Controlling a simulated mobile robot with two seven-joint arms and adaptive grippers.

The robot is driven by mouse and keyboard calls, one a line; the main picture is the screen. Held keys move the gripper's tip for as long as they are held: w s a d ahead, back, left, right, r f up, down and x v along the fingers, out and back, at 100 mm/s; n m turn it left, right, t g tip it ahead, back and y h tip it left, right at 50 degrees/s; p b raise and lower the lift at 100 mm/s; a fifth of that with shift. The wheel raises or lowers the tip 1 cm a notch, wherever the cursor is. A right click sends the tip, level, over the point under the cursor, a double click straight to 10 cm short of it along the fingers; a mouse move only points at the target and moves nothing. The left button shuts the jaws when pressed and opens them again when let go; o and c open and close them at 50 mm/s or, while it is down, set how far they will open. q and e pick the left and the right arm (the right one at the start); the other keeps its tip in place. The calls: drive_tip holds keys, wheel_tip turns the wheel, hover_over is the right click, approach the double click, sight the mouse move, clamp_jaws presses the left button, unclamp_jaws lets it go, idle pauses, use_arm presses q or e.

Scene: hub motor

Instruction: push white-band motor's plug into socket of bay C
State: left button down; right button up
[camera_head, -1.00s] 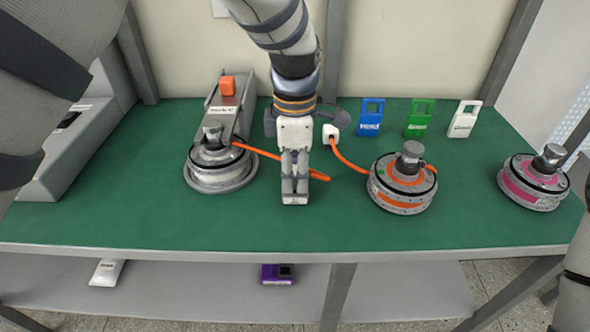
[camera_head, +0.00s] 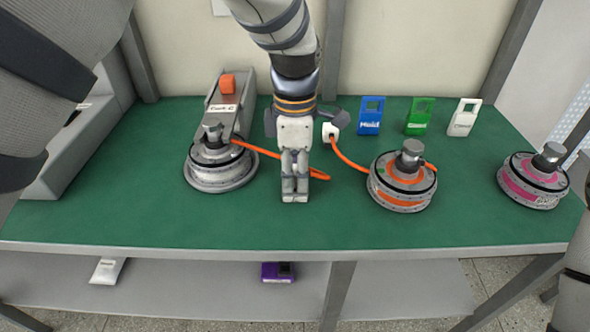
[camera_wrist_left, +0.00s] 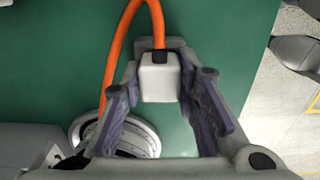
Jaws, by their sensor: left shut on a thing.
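The white-band motor (camera_head: 218,160) sits on a round base at the front of a grey bay fixture (camera_head: 243,92) at the left of the table. Its orange cable (camera_head: 262,152) runs right and loops behind my left gripper (camera_head: 295,197). The left gripper points down over the middle of the green table, right of this motor. In the left wrist view it is shut on a white plug (camera_wrist_left: 160,80) with an orange cable at its far end. The plug is hidden in the head view. I cannot make out the bay's socket. My right gripper is out of view.
An orange-band motor (camera_head: 402,183) stands right of the gripper, its cable leading to a white block (camera_head: 330,131). A pink-band motor (camera_head: 533,182) is farther right. Blue (camera_head: 371,117), green (camera_head: 420,117) and white (camera_head: 464,118) tags stand behind. The table's front strip is clear.

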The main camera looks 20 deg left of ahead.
sight(295, 169)
use_arm(q)
drive_tip(key=shift+f, duration=0.2)
idle(0.7)
drive_tip(key=c, duration=1.2)
unclamp_jaws()
drive_tip(key=shift+r, duration=0.15)
wheel_tip(295, 169, up, 12)
drive_tip(key=shift+f, duration=0.1)
